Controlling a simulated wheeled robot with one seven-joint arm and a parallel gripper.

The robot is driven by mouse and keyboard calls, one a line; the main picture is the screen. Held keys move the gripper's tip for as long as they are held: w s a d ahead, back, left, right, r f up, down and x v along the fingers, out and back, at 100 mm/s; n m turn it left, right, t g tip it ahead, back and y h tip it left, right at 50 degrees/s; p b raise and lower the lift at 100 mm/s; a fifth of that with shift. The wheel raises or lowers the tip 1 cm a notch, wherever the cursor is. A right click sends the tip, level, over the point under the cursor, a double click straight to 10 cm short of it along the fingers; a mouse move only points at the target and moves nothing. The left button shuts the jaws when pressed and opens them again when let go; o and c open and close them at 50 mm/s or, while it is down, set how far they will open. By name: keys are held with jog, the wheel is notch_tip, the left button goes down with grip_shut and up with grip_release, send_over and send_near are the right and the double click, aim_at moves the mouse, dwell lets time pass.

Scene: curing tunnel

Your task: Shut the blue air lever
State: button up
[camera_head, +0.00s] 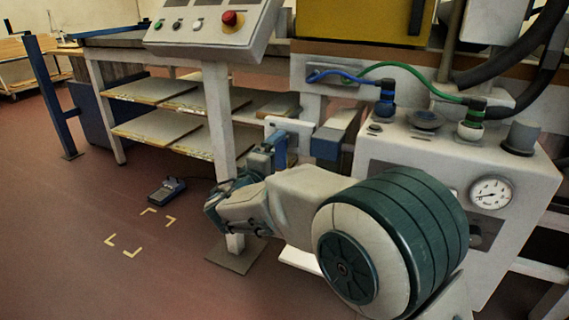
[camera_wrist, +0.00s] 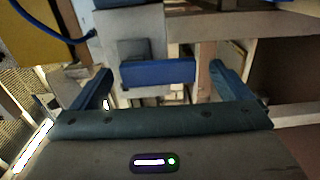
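The blue air lever (camera_wrist: 158,72) shows in the wrist view as a flat blue bar, lying across the picture in front of a grey block. My gripper (camera_wrist: 162,76) is open, with one blue finger on each side of the bar. A gap shows between the bar and each finger; I see no contact. My arm hides part of the area below.
A grey machine box (camera_head: 400,150) with a pressure gauge (camera_head: 490,192) and hose fittings stands at right. A control panel (camera_head: 210,25) with a red button is above left. A shelved bench (camera_head: 220,110) stands behind. A small device (camera_head: 167,190) lies on open floor at left.

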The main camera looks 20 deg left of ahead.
jog(key=shift+s+r, duration=0.15)
jog(key=shift+s, duration=0.25)
jog(key=s+a+p, duration=0.1)
jog(key=s+p, duration=0.2)
jog(key=s, duration=1)
jog(key=shift+p, duration=0.35)
jog(key=w+d+r+m+g+h+p, duration=0.1)
jog(key=d+r+m+g+h+p, duration=0.25)
jog(key=d, duration=0.55)
jog(key=w+d+r+m+g+h+p, duration=0.1)
jog(key=d+r+g+p, duration=0.2)
jog(key=d+r+p, duration=0.5)
jog(key=w+d+r+m+g+h+p, duration=0.1)
jog(key=d+r+m+g+h+p, duration=0.3)
jog(key=d, duration=0.7)
jog(key=s+d+r+m+g+y+p, duration=0.4)
jog(key=s+d+r+m+y+p, duration=0.4)
jog(key=s+d+r+p, duration=0.6)
notch_tip(320, 180, up, 2)
jog(key=y+p, duration=0.1)
jog(key=p, duration=0.8)
jog(key=shift+m+g+y, duration=0.35)
